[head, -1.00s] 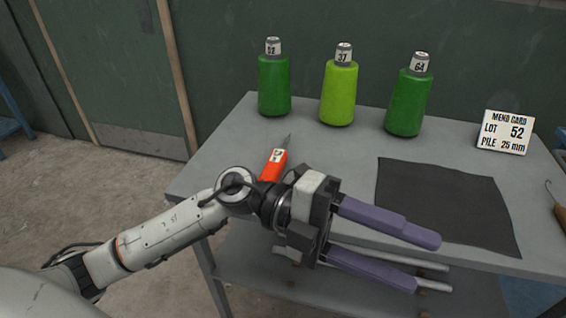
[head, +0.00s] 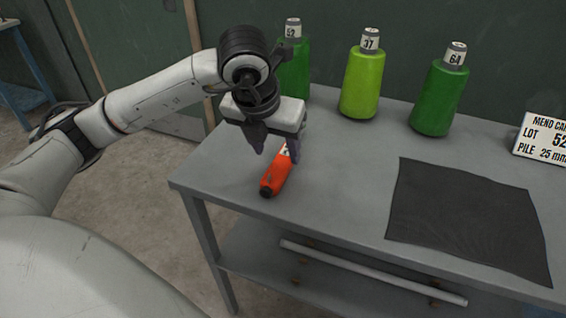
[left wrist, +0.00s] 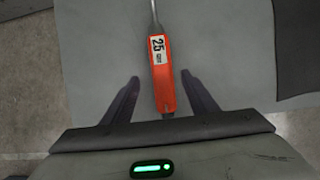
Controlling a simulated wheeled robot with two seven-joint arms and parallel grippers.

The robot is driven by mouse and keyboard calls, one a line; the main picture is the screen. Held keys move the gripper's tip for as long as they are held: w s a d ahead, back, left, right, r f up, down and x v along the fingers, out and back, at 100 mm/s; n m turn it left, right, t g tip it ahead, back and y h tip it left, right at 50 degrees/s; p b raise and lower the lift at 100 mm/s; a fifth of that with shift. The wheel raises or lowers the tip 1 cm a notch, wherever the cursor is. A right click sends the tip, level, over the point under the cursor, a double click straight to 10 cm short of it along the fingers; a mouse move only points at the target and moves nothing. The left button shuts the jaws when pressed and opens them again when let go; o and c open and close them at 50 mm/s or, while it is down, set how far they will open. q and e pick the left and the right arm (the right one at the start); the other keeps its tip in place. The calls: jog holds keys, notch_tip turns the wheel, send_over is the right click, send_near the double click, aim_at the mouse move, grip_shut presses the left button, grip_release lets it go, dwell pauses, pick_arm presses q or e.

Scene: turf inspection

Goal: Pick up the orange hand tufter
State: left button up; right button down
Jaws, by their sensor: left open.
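The orange hand tufter (head: 274,179) lies on the grey table (head: 330,190) near its left end. In the left wrist view the tufter (left wrist: 162,80) has a white label reading 25 and a thin metal shaft pointing away. My left gripper (head: 277,158) is above it, pointing down, with its fingers open. In the left wrist view the two fingers of my left gripper (left wrist: 162,88) stand one on each side of the tufter's handle, with gaps on both sides. The gripper hides part of the tufter in the head view. My right gripper is not seen.
Three cones of green yarn, marked 52 (head: 294,70), 37 (head: 362,85) and 64 (head: 440,97), stand along the back of the table. A dark turf mat (head: 470,215) lies at the right. A mend card (head: 545,137) reading lot 52 stands behind it.

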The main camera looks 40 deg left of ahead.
aim_at(282, 160)
pick_arm(q)
jog(key=x, duration=0.5)
jog(key=shift+w+d+f+p, duration=0.15)
jog(key=shift+p, duration=0.25)
jog(key=shift+c, duration=0.3)
jog(key=c, duration=1.3)
